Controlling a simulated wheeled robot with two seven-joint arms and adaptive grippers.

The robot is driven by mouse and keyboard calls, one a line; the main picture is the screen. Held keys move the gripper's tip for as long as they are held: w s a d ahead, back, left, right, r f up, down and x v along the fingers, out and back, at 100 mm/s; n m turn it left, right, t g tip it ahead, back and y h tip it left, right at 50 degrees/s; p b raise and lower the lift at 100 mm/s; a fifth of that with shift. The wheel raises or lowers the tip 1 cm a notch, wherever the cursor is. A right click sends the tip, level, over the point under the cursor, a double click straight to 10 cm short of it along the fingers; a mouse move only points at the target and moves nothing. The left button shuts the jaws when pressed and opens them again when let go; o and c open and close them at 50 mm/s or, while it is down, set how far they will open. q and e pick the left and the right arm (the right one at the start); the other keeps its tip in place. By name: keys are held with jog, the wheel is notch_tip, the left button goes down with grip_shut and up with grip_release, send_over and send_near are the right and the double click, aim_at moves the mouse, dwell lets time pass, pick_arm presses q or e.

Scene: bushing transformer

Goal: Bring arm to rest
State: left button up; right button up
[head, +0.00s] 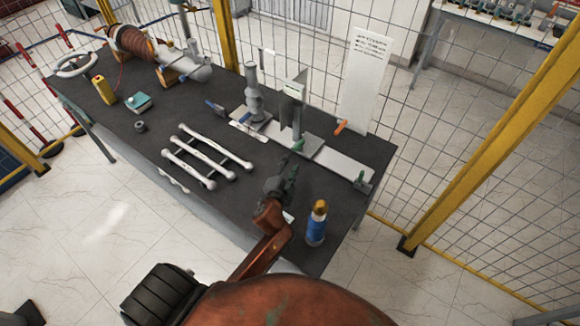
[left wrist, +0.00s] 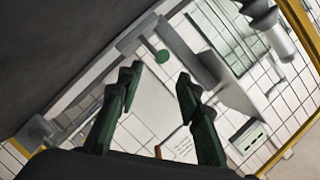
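My left gripper (head: 285,178) is over the near part of the dark table (head: 135,165) in the head view, its arm rising from the bottom edge. In the left wrist view its two dark green fingers (left wrist: 158,80) stand apart with nothing between them. My right arm and gripper do not show.
A blue bottle with a yellow top (head: 317,224) stands close to the right of my left gripper. A white rack of bars (head: 206,156) lies to the left. A grey fixture (head: 255,97) and a flat plate (head: 340,162) are behind. Wire fencing with yellow posts (head: 490,130) borders the right.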

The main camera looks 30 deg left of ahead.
pick_arm(q)
jog(key=shift+s+d+r, duration=0.1)
jog(key=shift+s+d, duration=0.05)
jog(key=shift+s, duration=0.4)
